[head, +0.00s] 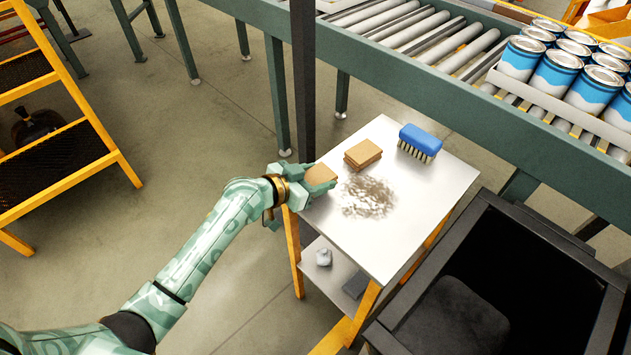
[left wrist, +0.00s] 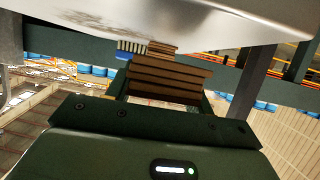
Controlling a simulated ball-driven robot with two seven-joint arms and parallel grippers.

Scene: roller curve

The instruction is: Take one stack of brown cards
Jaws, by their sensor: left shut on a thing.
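My left gripper (head: 316,183) is at the left edge of the small white-topped table (head: 412,226). It is shut on a stack of brown cards (head: 320,174). In the left wrist view this stack (left wrist: 166,80) shows as several brown layers between the fingers (left wrist: 163,92). I cannot tell whether the held stack touches the tabletop. A second stack of brown cards (head: 362,154) lies on the table, right of the gripper and apart from it. It also shows in the left wrist view (left wrist: 162,48), beyond the held stack. My right gripper is not in view.
A blue brush (head: 420,138) stands at the table's back, and grey-brown debris (head: 367,197) lies mid-table. A dark post (head: 302,75) rises behind the gripper. A roller conveyor (head: 425,35) carries a tray of blue cans (head: 556,73). A black bin (head: 530,230) stands right; an orange rack (head: 112,150) left.

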